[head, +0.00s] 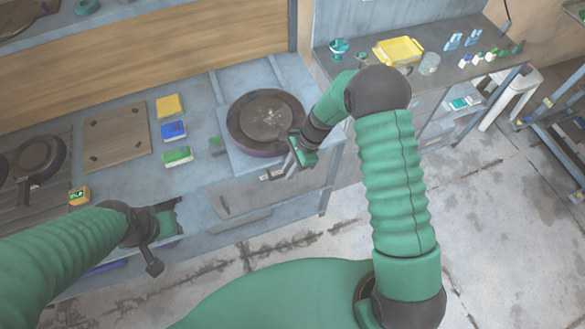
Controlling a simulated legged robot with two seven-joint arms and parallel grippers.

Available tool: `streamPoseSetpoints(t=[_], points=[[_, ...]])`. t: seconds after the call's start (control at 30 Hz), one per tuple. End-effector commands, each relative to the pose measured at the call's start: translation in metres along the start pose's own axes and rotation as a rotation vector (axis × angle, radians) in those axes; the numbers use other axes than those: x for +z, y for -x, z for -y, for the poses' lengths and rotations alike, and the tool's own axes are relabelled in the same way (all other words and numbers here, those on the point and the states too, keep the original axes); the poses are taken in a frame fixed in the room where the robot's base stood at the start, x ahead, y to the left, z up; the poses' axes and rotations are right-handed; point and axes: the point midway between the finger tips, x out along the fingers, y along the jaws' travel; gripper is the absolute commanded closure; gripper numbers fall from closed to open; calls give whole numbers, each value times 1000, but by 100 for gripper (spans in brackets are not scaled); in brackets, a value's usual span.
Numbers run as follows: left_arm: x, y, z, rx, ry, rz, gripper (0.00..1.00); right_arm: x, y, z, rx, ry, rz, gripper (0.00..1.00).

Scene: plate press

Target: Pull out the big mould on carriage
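A big round dark mould (240,124) with a lighter disc on top sits on a blue-grey carriage (228,160) at the middle of the bench. A small pale metal piece, which looks like a handle (271,176), shows at the carriage's front edge. My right gripper (291,160) is at the mould's front right edge, beside this piece. Its fingertips are small and partly hidden, so I cannot tell whether they hold anything. My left gripper (166,222) is low at the bench's front edge, left of the carriage and apart from the mould. Its finger gap is unclear.
Yellow (169,105), blue (173,131) and green (177,156) blocks lie left of the carriage, near a brown board (116,138). A dark pan (38,158) is at far left. A side table (458,75) holds a yellow tray (398,50).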

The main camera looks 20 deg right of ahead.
Motion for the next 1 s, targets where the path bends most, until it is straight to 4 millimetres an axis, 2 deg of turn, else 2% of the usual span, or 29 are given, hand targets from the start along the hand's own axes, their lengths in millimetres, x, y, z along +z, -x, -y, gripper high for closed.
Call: streamPoseSetpoints(t=[0.03,0.1,0.37,0.47,0.57,0.9,1.0], points=[[0,0,0,0,0,0,64,-1,0,0,-1,-1,-2,75],[0,0,0,0,0,0,64,-2,0,0,-1,-1,-3,67],[0,0,0,0,0,0,64,-6,1,0,-1,-2,-5,67],[1,-2,0,0,0,0,64,-6,6,1,-3,-2,-6,67],[1,-5,0,0,0,0,64,-6,23,1,-6,-2,-8,67],[4,-17,0,0,0,0,64,-4,120,1,-7,0,-9,67],[5,-19,0,0,0,0,64,-2,143,0,-5,-1,-8,67]])
